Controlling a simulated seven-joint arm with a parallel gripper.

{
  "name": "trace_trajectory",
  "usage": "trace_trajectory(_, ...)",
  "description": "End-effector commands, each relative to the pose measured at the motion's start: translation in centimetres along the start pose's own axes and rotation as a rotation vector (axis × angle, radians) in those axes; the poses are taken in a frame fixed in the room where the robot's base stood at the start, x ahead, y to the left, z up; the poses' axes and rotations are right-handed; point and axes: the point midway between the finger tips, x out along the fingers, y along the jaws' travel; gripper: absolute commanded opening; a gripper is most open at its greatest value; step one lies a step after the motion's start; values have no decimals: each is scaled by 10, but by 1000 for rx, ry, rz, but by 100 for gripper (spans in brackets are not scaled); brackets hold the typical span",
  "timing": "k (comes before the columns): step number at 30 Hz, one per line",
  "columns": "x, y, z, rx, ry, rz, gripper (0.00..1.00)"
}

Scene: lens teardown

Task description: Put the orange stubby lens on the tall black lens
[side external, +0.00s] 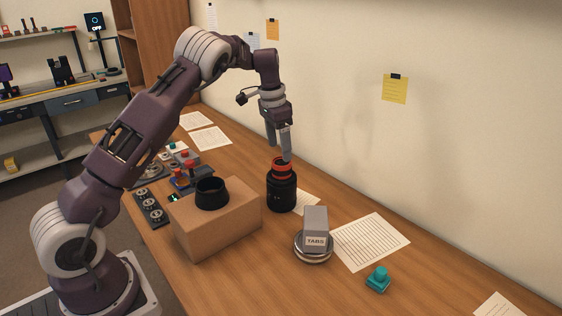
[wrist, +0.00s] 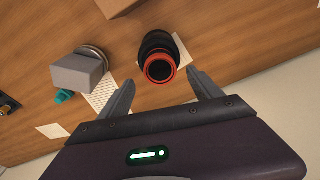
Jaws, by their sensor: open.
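The tall black lens (side external: 282,194) stands upright on the table beside the cardboard box. The orange stubby lens (side external: 281,171), a short piece with orange-red bands, sits upright on top of it, and the two look lined up. In the wrist view the orange rim (wrist: 160,82) faces me, with the black barrel (wrist: 157,41) behind it. My gripper (side external: 287,158) is open and points down just above the orange lens. In the wrist view its fingertips (wrist: 162,76) show to either side of the orange rim, apart from it. I cannot tell the exact gap in height.
A cardboard box (side external: 220,226) carries a short black cylinder (side external: 212,194). A grey block marked TARS or similar (side external: 316,228) rests on a round metal-rimmed piece (side external: 313,250). A teal object (side external: 378,279) and paper sheets (side external: 371,240) lie to the right. The wall stands close behind.

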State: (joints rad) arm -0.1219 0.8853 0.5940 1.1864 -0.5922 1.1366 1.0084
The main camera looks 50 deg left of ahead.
Motion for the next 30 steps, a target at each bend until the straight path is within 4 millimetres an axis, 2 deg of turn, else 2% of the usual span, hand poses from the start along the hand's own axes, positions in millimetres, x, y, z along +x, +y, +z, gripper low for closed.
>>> trace_trajectory(1,-14,-1,-1,0,4,-2,74)
trace_trajectory(3,-29,-1,0,0,2,-2,74)
trace_trajectory(6,-44,0,0,0,2,-1,74)
trace_trajectory(13,-56,2,1,-5,2,2,74)
trace_trajectory(14,-61,4,2,-14,9,3,74)
trace_trajectory(16,-85,18,7,-57,41,11,74)
trace_trajectory(17,-100,28,12,-82,59,17,74)
trace_trajectory(20,-153,79,40,-167,127,49,74)
trace_trajectory(21,-172,103,56,-194,151,59,74)
trace_trajectory(23,-194,141,85,-220,185,70,74)
trace_trajectory(24,-206,167,108,-231,206,70,74)
trace_trajectory(26,-215,205,146,-238,237,62,74)
trace_trajectory(27,-216,226,173,-238,259,48,74)
trace_trajectory(30,-205,263,230,-237,308,0,74)
